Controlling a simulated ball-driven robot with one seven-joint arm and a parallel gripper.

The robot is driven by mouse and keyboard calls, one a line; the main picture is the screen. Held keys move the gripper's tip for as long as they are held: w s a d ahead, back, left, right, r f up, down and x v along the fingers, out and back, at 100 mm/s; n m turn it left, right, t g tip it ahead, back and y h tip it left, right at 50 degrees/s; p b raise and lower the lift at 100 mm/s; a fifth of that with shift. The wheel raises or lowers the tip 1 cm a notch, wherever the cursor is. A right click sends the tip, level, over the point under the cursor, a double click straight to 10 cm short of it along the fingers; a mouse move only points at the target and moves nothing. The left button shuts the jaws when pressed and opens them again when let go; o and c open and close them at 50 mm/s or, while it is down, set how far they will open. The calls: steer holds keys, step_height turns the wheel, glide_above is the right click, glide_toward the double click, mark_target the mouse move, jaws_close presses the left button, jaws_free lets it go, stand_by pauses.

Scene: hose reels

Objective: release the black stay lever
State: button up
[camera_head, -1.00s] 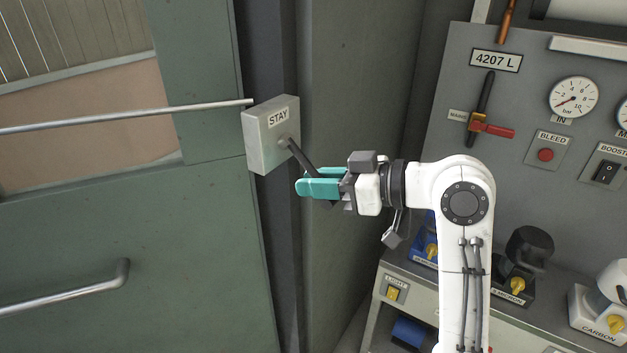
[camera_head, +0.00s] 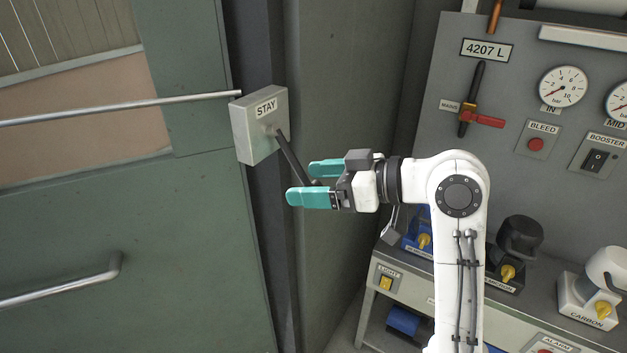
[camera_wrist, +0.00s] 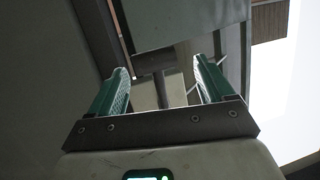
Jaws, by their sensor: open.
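The black stay lever (camera_head: 290,153) slants down and right from the grey box labelled STAY (camera_head: 259,124) on the green door's edge. My gripper (camera_head: 302,183) is open, its two teal fingers apart on either side of the lever's lower end. Part of that end is hidden by the gripper. In the wrist view a dark bar that looks like the lever (camera_wrist: 161,90) stands between the spread fingers of my gripper (camera_wrist: 160,80), with gaps to both sides.
The green door (camera_head: 130,240) with a silver handle (camera_head: 70,285) fills the left. A thin metal rod (camera_head: 120,108) runs to the STAY box. At right stands a grey panel (camera_head: 440,150) with gauges and switches, above a bench holding several devices.

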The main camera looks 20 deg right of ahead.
steer(key=b+v, duration=0.2)
steer(key=v, duration=0.8)
steer(key=shift+s+d, duration=0.25)
steer(key=shift+d, duration=0.1)
steer(key=shift+r, duration=0.1)
